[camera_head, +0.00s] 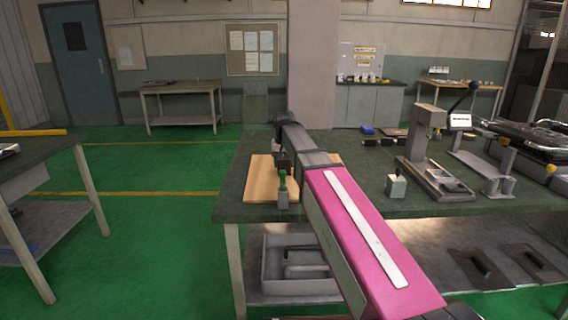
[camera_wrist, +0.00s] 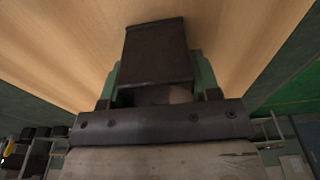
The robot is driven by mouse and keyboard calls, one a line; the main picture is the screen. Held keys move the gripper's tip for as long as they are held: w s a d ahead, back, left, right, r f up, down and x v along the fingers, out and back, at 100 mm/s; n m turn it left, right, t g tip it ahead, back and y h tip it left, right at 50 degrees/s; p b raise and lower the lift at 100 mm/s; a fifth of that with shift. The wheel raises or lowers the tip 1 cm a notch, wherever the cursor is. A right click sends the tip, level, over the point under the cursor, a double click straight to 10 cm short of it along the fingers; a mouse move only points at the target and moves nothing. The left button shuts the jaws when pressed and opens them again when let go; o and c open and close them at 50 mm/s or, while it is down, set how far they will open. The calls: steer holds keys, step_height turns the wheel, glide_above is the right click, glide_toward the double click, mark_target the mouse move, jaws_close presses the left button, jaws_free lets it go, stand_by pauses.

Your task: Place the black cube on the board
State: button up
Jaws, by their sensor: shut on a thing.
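The black cube (camera_wrist: 155,48) is held between the green-padded fingers of my gripper (camera_wrist: 154,72) in the wrist view. The wooden board (camera_head: 258,184) lies flat on the green-topped workbench at its left end. The board's pale wood (camera_wrist: 60,45) fills the background behind the cube in the wrist view. In the head view my gripper (camera_head: 283,163) is over the board, partly covered by my arm. I cannot tell whether the cube touches the board.
A similar grey block (camera_head: 396,187) stands to the right. A lever press (camera_head: 432,155) stands farther right. Small dark and blue items (camera_head: 368,130) lie at the back.

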steer(key=o, duration=1.3)
steer(key=shift+f, duration=0.1)
steer(key=r, duration=0.4)
steer(key=s+r, duration=0.1)
steer(key=r, duration=0.7)
steer(key=shift+s+r, duration=0.1)
steer(key=shift+s, duration=0.15)
